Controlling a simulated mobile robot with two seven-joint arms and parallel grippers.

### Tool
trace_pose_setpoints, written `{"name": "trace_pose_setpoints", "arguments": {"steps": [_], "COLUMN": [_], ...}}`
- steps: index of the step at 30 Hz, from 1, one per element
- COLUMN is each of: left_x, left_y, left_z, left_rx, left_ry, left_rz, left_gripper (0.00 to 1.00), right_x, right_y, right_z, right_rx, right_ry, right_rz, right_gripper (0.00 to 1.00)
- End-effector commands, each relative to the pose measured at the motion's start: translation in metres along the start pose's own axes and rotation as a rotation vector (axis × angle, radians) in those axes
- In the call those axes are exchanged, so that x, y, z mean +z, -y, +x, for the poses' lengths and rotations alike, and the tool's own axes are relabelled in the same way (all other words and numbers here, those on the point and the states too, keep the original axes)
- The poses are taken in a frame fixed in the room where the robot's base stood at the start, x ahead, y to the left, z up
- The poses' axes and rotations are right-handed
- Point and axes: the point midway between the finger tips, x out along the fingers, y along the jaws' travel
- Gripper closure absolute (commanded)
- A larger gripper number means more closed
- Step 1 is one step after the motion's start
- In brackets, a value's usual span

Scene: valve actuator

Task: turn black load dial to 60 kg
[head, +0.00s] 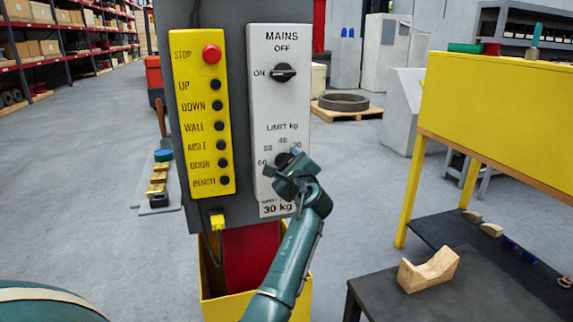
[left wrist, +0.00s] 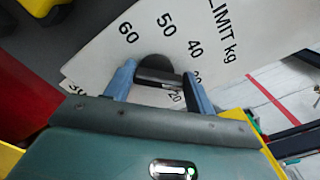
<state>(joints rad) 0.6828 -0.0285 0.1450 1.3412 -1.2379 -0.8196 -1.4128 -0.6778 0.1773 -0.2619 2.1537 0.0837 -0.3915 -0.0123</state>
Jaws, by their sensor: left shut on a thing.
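The black load dial (head: 283,158) sits low on the white panel (head: 291,110), under the words LIMIT kg, and my left gripper (head: 287,170) mostly covers it in the head view. In the left wrist view the dial (left wrist: 155,68) shows between the two blue fingers of my left gripper (left wrist: 158,82), which is shut on its raised bar. The numbers 60, 50 and 40 show around the dial; the lower ones are partly hidden. I cannot tell which number the dial points to. A label (head: 277,209) below reads 30 kg. My right gripper is not in view.
A black MAINS switch (head: 283,73) is higher on the same panel. The yellow panel (head: 204,115) to the left carries a red stop button (head: 211,54) and several black buttons. A yellow bin (head: 222,309) stands below. A dark table (head: 455,290) is at the right.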

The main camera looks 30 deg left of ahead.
Motion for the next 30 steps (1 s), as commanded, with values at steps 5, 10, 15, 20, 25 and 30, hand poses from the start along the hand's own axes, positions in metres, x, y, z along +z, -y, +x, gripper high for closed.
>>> {"name": "trace_pose_setpoints", "arguments": {"steps": [5,10,15,20,25,30], "left_x": [-0.001,-0.001,-0.001,-0.001,-0.001,-0.001], "left_y": [-0.001,-0.001,-0.002,-0.003,-0.004,-0.005], "left_z": [0.000,0.000,0.000,0.000,0.000,0.000], "left_rx": [0.001,0.002,0.002,0.001,0.001,0.001], "left_ry": [-0.001,-0.001,0.000,0.000,0.000,0.000], "left_rz": [0.000,-0.006,-0.046,-0.133,-0.272,-0.434], "left_gripper": [0.67,0.68,0.68,0.68,0.68,0.68], "right_x": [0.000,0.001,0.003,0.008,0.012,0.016], "right_y": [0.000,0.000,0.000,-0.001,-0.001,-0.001], "right_z": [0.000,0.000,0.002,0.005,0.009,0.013], "right_rx": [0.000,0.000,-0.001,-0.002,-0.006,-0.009], "right_ry": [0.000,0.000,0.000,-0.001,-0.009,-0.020], "right_rz": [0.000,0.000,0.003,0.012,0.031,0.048], "right_gripper": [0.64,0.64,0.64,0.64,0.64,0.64]}}
